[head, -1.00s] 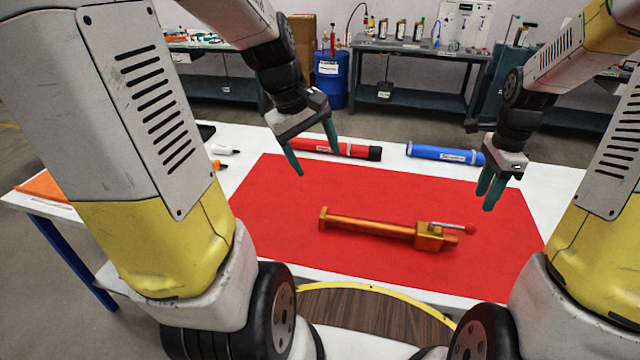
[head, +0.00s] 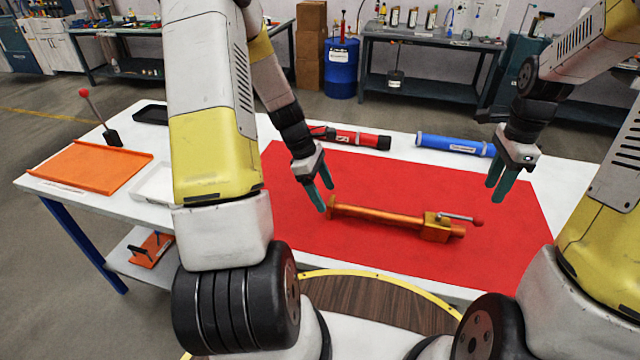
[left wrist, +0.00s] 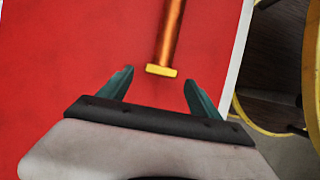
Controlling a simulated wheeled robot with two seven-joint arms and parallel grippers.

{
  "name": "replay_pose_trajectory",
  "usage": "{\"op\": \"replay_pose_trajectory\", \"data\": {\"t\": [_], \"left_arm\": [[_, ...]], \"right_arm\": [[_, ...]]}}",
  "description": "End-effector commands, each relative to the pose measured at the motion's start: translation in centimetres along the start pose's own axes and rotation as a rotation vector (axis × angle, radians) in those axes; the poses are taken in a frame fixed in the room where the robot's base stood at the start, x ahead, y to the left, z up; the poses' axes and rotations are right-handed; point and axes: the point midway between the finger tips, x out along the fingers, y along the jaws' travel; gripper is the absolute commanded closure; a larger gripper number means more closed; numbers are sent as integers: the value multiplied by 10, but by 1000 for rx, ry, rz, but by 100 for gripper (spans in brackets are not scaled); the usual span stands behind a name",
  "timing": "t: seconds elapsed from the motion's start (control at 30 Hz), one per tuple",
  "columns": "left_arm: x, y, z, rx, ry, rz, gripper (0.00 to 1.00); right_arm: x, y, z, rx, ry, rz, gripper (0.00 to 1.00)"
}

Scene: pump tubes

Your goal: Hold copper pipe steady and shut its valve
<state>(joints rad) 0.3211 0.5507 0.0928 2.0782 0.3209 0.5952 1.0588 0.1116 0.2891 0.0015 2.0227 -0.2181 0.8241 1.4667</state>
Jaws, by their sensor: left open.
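The copper pipe (head: 378,216) lies on the red mat (head: 300,235), its flanged end at the left and its valve block (head: 436,228) at the right. The valve's lever (head: 458,218) with a red knob points right, roughly along the pipe. My left gripper (head: 326,201) is open and empty beside the flanged end. In the left wrist view the pipe (left wrist: 171,35) comes down between the two spread fingers (left wrist: 155,92), its flange just beyond the fingertips. My right gripper (head: 497,185) hangs above the mat's right side, behind the valve, with its fingers slightly apart and nothing between them.
A red tube (head: 355,139) and a blue tube (head: 453,145) lie along the back of the white table (head: 400,139). An orange tray (head: 95,166), a black tray (head: 150,114) and a lever with a red knob (head: 98,115) are at the left. The mat in front of the pipe is clear.

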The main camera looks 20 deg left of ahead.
Motion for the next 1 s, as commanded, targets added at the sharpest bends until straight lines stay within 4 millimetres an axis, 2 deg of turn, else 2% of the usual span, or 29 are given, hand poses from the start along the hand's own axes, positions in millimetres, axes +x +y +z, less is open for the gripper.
{"op": "replay_pose_trajectory", "data": {"t": [0.1, 0.3, 0.67, 0.77, 1.0], "left_arm": [[20, -1, 0, 0, -1, -3, 27], [42, -1, 0, 1, -1, -2, 27], [48, 0, 0, 2, 1, 0, 27], [48, 0, 0, 2, 1, 0, 43], [48, 0, 0, 2, 1, 0, 90]], "right_arm": [[0, 0, 0, 0, 0, 0, 64], [0, 0, 0, 0, 0, 0, 64], [0, 0, 0, 0, 0, 0, 64], [0, 0, 0, 0, 0, 0, 64], [0, 0, 0, 0, 0, 0, 64]]}}
